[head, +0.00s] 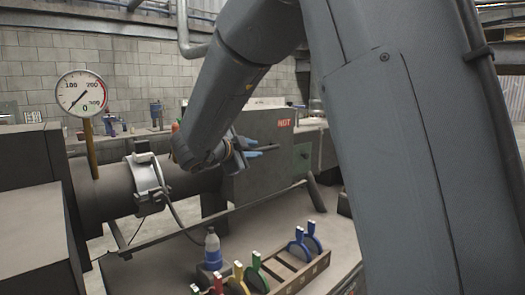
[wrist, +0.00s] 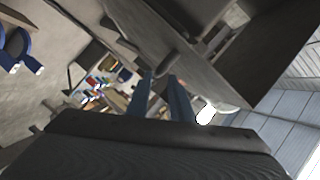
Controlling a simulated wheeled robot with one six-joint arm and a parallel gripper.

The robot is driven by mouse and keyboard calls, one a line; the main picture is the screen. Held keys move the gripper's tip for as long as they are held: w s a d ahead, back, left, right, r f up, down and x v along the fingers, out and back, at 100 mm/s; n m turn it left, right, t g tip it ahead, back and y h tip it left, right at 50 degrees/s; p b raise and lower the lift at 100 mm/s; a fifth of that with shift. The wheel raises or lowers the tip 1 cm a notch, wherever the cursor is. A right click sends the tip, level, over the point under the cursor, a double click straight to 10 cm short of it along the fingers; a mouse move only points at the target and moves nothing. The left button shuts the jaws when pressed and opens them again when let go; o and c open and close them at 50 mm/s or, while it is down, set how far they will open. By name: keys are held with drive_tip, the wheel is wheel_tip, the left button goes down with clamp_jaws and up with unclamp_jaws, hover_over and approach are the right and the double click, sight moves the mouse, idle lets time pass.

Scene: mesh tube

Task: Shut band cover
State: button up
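A silver band (head: 150,183) wraps the dark horizontal tube (head: 110,194) at left in the head view, with a small block on top and a cable hanging from it. I cannot tell which part is its cover or whether it is closed. My gripper (head: 247,149) is to the right of the band, in front of a dark box (head: 270,150) marked HOT. Its blue fingers are apart, with nothing visible between them. In the wrist view my gripper (wrist: 160,85) shows both blue fingers, pointing towards a dark grey surface (wrist: 155,35); I cannot tell whether they touch it.
A pressure gauge (head: 82,93) stands on the tube at left. A wooden rack (head: 307,274) with several coloured tools and a bottle (head: 212,247) stand on the bench (head: 150,265) below. A thin rod runs along the bench's back. My arm hides much of the right side.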

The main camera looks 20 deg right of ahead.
sight(263, 149)
drive_tip(key=x, duration=0.2)
drive_tip(key=p+x, duration=0.1)
drive_tip(key=x, duration=0.2)
drive_tip(key=shift+d, duration=0.45)
drive_tip(key=shift+w+d+f, duration=0.2)
drive_tip(key=shift+w+d, duration=0.3)
drive_tip(key=shift+c, duration=0.4)
clamp_jaws()
